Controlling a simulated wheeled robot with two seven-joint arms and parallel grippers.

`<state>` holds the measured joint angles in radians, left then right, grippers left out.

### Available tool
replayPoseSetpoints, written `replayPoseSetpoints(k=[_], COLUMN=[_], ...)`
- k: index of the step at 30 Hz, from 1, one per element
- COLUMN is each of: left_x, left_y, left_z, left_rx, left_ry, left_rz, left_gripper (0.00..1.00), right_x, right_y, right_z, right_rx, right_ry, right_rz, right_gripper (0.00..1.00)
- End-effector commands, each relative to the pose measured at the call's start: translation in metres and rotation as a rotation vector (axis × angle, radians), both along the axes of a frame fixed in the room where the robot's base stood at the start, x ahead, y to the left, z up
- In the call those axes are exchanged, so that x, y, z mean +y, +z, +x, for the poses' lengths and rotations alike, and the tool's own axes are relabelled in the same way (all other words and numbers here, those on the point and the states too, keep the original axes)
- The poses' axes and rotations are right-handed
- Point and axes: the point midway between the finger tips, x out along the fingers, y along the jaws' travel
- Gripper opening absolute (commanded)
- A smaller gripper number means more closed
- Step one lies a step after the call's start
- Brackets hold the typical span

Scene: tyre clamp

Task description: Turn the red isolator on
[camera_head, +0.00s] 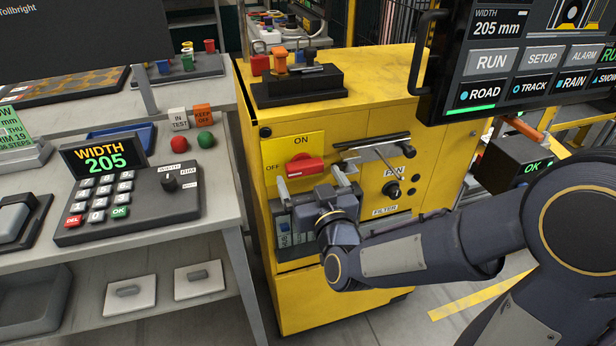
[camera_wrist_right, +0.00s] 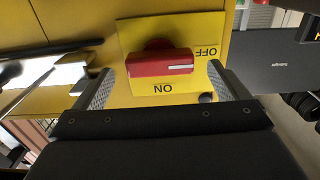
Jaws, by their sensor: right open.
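The red isolator (camera_head: 305,166) is a rotary handle on a yellow plate (camera_head: 275,150) on the yellow cabinet's front. ON is printed above it and OFF to its left. Its handle lies about level, with its white line at the OFF end, as the upside-down right wrist view of the isolator (camera_wrist_right: 160,66) shows. My right gripper (camera_head: 312,183) is open and empty, just below and in front of the isolator. In the right wrist view its fingers (camera_wrist_right: 160,75) stand on either side of the handle, apart from it. My left gripper is not in view.
The yellow cabinet (camera_head: 330,290) also carries a bar handle (camera_head: 372,142), a fan knob (camera_head: 392,189) and a black block (camera_head: 298,87) on top. A bench (camera_head: 215,215) with a keypad (camera_head: 125,205) stands at left. A screen (camera_head: 530,60) hangs at right.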

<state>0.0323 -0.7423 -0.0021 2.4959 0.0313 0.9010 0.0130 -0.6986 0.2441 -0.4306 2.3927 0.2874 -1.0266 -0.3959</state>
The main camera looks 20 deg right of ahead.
Motion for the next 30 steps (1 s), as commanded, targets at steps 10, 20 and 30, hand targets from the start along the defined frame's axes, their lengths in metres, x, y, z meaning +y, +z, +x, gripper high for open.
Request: replayPoseSetpoints(k=[10,20,30], left_x=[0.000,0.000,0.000], left_y=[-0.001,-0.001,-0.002], left_z=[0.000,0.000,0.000], left_rx=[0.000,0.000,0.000], left_ry=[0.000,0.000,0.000], left_rz=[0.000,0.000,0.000], left_gripper=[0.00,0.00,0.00], right_x=[0.001,0.001,0.001], right_y=[0.000,0.000,0.000], right_z=[0.026,0.026,0.026], right_rx=[0.001,0.001,0.000], right_ry=[0.001,0.001,0.000], right_rz=[0.000,0.001,0.006], right_gripper=[0.95,0.75,0.50])
